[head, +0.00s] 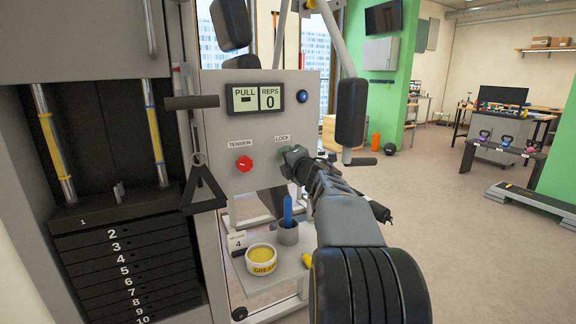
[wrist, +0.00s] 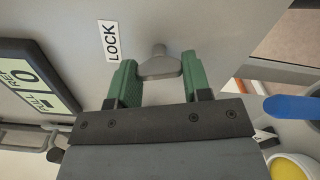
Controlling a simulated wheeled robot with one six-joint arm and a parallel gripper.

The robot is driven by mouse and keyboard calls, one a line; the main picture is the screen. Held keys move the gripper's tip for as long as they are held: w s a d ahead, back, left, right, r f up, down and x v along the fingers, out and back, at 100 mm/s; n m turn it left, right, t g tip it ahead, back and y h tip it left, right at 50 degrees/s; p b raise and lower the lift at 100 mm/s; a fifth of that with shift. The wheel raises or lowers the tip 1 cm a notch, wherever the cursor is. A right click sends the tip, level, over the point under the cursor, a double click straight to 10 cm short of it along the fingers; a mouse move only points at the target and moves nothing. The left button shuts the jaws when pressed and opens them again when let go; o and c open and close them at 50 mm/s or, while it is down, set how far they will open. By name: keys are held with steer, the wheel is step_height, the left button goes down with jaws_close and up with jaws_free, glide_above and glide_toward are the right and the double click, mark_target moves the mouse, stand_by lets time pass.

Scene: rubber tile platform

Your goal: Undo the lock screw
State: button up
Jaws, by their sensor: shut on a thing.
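The lock screw (wrist: 159,66) is a grey wing-shaped knob on the grey machine panel, beside the LOCK label (wrist: 109,41) in the wrist view. My gripper (wrist: 160,72) has its two green fingers on either side of the knob's wings, shut on it. The knob's stem runs to the panel. In the head view my gripper (head: 290,162) is against the panel (head: 222,130) just below the LOCK label (head: 282,138), and hides the screw there.
A red TENSION knob (head: 244,164) is left of the screw, below the PULL/REPS display (head: 256,98). Below are a grey cup (head: 288,236) with a blue-handled item (head: 288,208) and a yellow grease tub (head: 262,261) on a shelf. A black strap handle (head: 204,190) hangs at left.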

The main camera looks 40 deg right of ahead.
steer(key=shift+f+n+b, duration=0.1)
steer(key=shift+n+b, duration=0.4)
steer(key=shift+n, duration=0.5)
steer(key=o, duration=0.9)
steer(key=s, duration=0.4)
steer(key=s+a, duration=0.1)
steer(key=s, duration=0.8)
steer(key=shift+s+a+p, duration=0.3)
steer(key=shift+s+a, duration=0.05)
steer(key=shift+a, duration=0.05)
